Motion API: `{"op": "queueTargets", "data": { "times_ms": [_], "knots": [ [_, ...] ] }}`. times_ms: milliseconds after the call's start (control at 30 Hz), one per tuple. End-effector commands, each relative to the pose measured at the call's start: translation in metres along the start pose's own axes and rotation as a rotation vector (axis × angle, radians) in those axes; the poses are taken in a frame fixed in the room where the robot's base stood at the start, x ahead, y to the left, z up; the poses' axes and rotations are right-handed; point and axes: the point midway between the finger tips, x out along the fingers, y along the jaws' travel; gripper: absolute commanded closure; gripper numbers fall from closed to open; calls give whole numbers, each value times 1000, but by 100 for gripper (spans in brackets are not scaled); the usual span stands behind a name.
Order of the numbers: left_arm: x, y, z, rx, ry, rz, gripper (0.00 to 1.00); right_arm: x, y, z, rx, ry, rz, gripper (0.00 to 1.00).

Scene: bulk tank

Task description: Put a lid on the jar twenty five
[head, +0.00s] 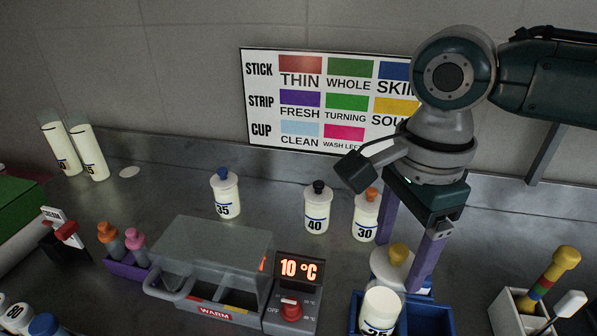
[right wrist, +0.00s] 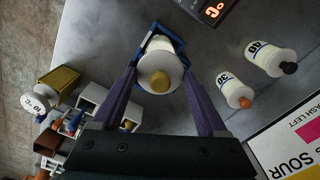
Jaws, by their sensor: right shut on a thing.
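Jar twenty five (head: 380,312) stands in a blue holder (head: 430,312) at the front. Its white top shows without a lid on it. My right gripper (head: 405,262) points down with its purple fingers on either side of a white lid with a yellow knob (head: 398,253). It is shut on this lid and holds it behind the jar's top in the head view. In the right wrist view the lid (right wrist: 160,80) sits between the fingertips and overlaps the white jar (right wrist: 165,44). I cannot tell whether lid and jar touch. My left gripper is out of view.
Lidded jars 35 (head: 224,195), 40 (head: 317,210) and 30 (head: 366,218) stand behind. A warmer (head: 215,265) with a 10 °C display (head: 298,270) is left of the holder. A white caddy (head: 518,312) is at right. A wall chart (head: 325,100) hangs behind.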

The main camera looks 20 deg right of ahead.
Motion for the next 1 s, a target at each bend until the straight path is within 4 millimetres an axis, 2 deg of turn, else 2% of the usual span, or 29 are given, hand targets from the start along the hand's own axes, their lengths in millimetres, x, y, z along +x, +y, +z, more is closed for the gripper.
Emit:
{"op": "queueTargets", "data": {
  "times_ms": [100,433,700,1000],
  "knots": [
    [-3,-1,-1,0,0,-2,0,1,0,-6,-11,-1,0,77],
    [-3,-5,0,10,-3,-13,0,1,0,-6,-12,-1,0,77],
    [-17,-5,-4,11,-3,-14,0,-1,0,-6,-12,0,1,77],
    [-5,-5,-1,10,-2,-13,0,24,0,-6,-12,0,0,77]
  ]
}}
